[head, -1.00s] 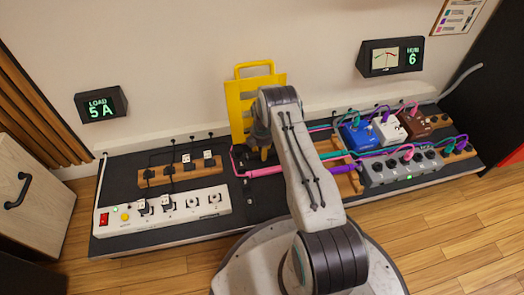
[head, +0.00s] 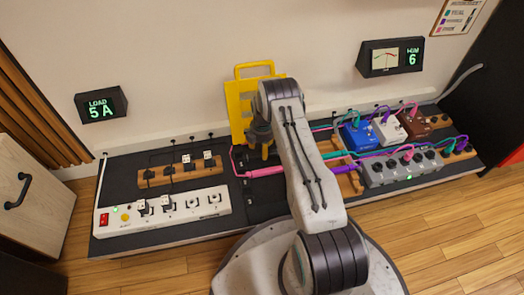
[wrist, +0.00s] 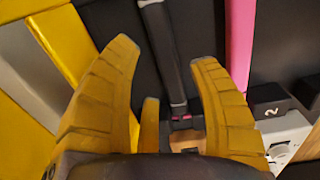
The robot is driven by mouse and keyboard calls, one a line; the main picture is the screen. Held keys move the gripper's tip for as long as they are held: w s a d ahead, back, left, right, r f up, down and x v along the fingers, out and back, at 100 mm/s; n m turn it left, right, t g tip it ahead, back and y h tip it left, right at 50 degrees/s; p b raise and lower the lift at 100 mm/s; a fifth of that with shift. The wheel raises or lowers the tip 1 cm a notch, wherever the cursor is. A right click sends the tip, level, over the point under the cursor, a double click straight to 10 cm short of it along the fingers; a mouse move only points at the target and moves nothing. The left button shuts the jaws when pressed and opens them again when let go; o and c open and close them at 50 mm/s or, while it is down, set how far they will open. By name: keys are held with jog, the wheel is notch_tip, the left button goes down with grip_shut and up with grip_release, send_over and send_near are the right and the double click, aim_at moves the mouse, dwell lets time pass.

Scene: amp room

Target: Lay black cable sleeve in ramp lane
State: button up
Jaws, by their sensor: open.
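My gripper (wrist: 165,60) is open, its yellow fingers spread wide in the wrist view. A black cable sleeve (wrist: 163,45) with grey bands shows in the gap between the fingertips. I cannot tell whether any finger touches it. In the head view my gripper (head: 264,152) is low over the black board, in front of the yellow ramp (head: 238,122), and my arm hides part of this area. The yellow ramp also shows at the left of the wrist view (wrist: 62,42). I cannot make out the lane or the black sleeve in the head view.
A white power strip (head: 180,207) is at the left. Pedals and a grey strip (head: 400,171) fill the right.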

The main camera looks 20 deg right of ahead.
notch_tip(320, 180, up, 10)
jog(key=shift+f, duration=0.25)
jog(key=shift+s, duration=0.1)
dwell(0.6)
